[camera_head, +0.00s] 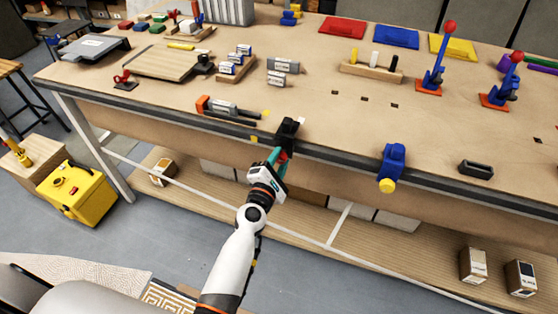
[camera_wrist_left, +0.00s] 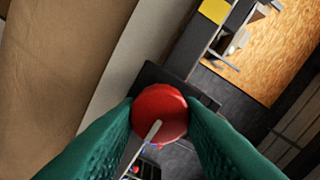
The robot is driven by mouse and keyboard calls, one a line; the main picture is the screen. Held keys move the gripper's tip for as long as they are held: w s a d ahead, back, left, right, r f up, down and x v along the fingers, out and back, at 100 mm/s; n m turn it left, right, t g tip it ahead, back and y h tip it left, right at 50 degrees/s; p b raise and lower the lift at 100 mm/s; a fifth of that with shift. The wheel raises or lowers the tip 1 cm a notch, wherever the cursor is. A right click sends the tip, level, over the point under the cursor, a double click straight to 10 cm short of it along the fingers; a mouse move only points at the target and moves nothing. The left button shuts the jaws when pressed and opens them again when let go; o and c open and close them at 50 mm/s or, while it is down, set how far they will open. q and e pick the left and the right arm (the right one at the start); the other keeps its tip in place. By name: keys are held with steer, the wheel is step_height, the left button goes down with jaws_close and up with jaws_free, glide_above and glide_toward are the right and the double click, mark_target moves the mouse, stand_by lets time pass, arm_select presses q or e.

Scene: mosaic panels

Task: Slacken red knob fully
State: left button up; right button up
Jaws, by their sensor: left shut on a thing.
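The red knob (camera_wrist_left: 160,108) shows as a round red face between the two teal fingers of my left gripper (camera_wrist_left: 160,125) in the left wrist view. A thin pale rod (camera_wrist_left: 146,145) crosses its lower part. My left gripper also shows in the head view (camera_head: 278,158), at the front edge of the workbench, shut on the knob. A black clamp (camera_head: 288,130) sits on the edge just above the fingers. My right gripper is not in view.
A blue clamp with a yellow knob (camera_head: 390,168) sits on the workbench (camera_head: 320,110) edge to the right. An orange and grey tool (camera_head: 228,108) lies just left of the black clamp. Red-knobbed levers (camera_head: 437,65) stand farther back.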

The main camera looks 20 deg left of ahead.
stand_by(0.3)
arm_select(q)
steer(key=o, duration=1)
steer(key=shift+c, duration=0.2)
steer(key=shift+s, duration=0.1)
steer(key=s+b, duration=0.2)
steer(key=s, duration=1)
steer(key=shift+a, duration=0.15)
steer(key=shift+w+f, duration=0.1)
